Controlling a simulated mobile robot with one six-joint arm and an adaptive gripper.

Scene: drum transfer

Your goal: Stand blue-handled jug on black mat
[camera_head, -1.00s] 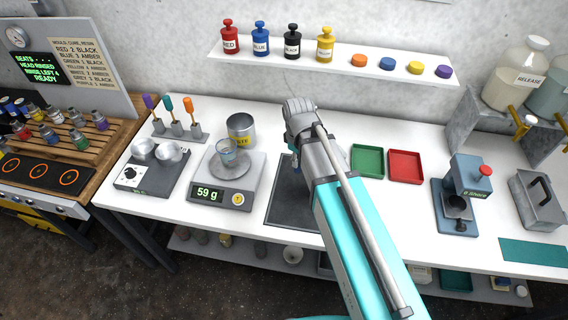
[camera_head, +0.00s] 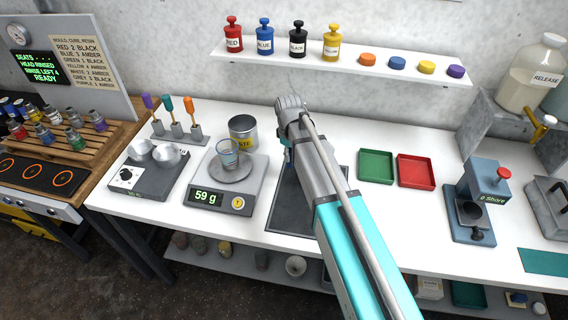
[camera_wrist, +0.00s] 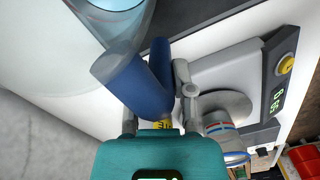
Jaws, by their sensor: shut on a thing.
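My gripper (camera_wrist: 158,105) is shut on the blue handle (camera_wrist: 138,85) of the jug. The jug's clear, bluish body (camera_wrist: 118,12) shows at the top left of the wrist view, partly cut off. In the head view my arm hides most of the jug and the fingers; only a small blue part (camera_head: 288,158) shows beside my wrist. The black mat (camera_head: 290,212) lies on the white table right of the scale, partly covered by my arm. A dark strip of the mat (camera_wrist: 190,14) shows behind the jug. I cannot tell whether the jug touches it.
The scale (camera_head: 205,199) reads 59 g and bears a clear cup (camera_head: 228,155). A metal tin (camera_head: 243,130) stands behind it. Green (camera_head: 376,166) and red (camera_head: 415,171) trays lie right of my arm. A shelf (camera_head: 345,70) with bottles hangs on the back wall.

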